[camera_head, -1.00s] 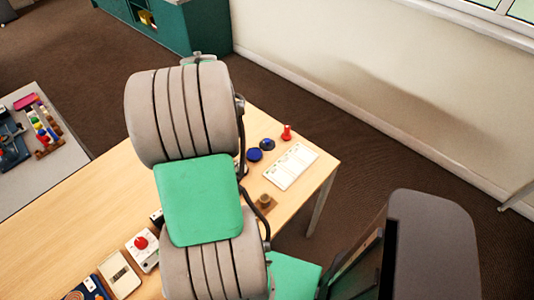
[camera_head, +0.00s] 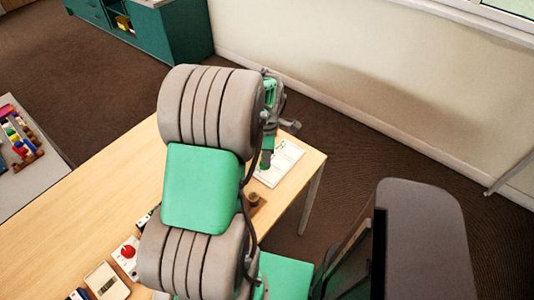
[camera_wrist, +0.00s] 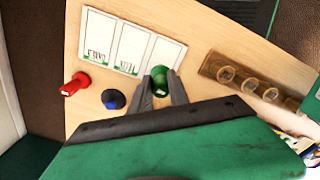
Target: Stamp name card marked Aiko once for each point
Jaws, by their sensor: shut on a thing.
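My gripper (camera_wrist: 161,86) is shut on a green stamp (camera_wrist: 161,77) in the wrist view, at the lower edge of a white card sheet (camera_wrist: 131,40). The sheet has three panels with green-edged bottoms and small dark marks; the names are too small to read. I cannot tell whether the stamp touches the sheet. A red stamp (camera_wrist: 75,84) and a blue stamp (camera_wrist: 113,99) stand left of my gripper. In the head view the sheet (camera_head: 283,160) shows partly beside my arm, which hides much of that area.
A wooden holder (camera_wrist: 232,72) with several round spots lies right of the sheet. In the head view, a device with a red button (camera_head: 125,253) sits on the table (camera_head: 110,190) at the lower left. A side table with coloured items (camera_head: 45,180) stands further left.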

